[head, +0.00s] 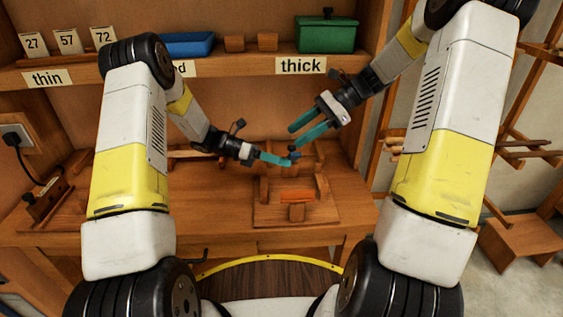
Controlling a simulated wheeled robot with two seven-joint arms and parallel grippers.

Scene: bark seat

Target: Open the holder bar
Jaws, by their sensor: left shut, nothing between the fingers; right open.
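A wooden holder fixture (324,192) stands on the workbench, with upright side pieces and an orange piece (297,196) low at its front. A small blue knob-like part (294,154) shows at the top of the fixture. I cannot tell clearly which piece is the holder bar, as it is small and partly hidden by my fingers. My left gripper (288,162) is shut and empty, its fingertips at or very near the blue part; contact is not clear. My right gripper (295,137) is open and empty, a little above the blue part, its fingers pointing down-left.
A shelf behind holds a blue tray (187,44), small wooden blocks (234,44) and a green lidded box (327,35), above a label "thick" (301,65). A plugged device (46,203) sits at the bench's left. The bench's front left is clear.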

